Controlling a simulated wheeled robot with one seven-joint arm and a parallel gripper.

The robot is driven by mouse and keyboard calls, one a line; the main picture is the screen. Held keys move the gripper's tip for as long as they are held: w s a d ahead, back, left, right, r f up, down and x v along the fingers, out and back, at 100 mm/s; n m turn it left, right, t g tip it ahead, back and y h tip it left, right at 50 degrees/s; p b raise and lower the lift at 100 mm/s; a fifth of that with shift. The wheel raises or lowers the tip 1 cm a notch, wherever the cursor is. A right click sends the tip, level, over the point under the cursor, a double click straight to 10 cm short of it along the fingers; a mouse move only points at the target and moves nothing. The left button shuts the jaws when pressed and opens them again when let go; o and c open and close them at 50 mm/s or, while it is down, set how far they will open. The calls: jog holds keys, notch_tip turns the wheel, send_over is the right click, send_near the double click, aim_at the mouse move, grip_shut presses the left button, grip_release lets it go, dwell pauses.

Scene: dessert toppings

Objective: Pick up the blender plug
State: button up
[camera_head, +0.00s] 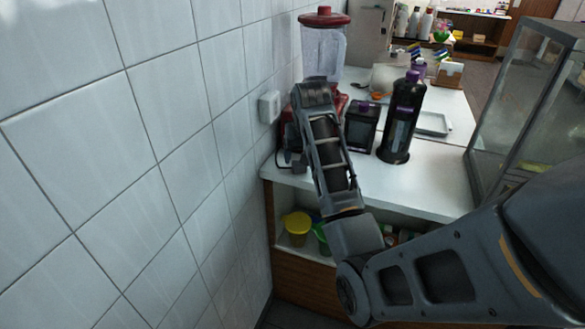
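The blender (323,50), with a clear jar and red lid, stands at the left end of the white counter by the tiled wall. Its red base is partly hidden behind my arm. A dark, cord-like shape (284,161) lies at the counter's left front edge, below the base. I cannot tell whether the blender plug is part of it. My arm reaches up from the lower right, and its wrist end is in front of the blender. My gripper's fingers are hidden or too unclear to make out, so I cannot see whether they hold anything.
A white wall socket box (269,106) is left of the blender. A black bottle with a purple cap (401,120) and a dark container (361,126) stand right of my arm. A glass case (520,105) is at right. A yellow cup (297,225) is on the shelf below.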

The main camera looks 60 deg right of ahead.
aim_at(300, 167)
jog(key=p+x, duration=0.1)
jog(key=x, duration=0.5)
jog(key=shift+w+d+f, duration=0.2)
jog(key=shift+c, duration=0.2)
jog(key=c, duration=1.2)
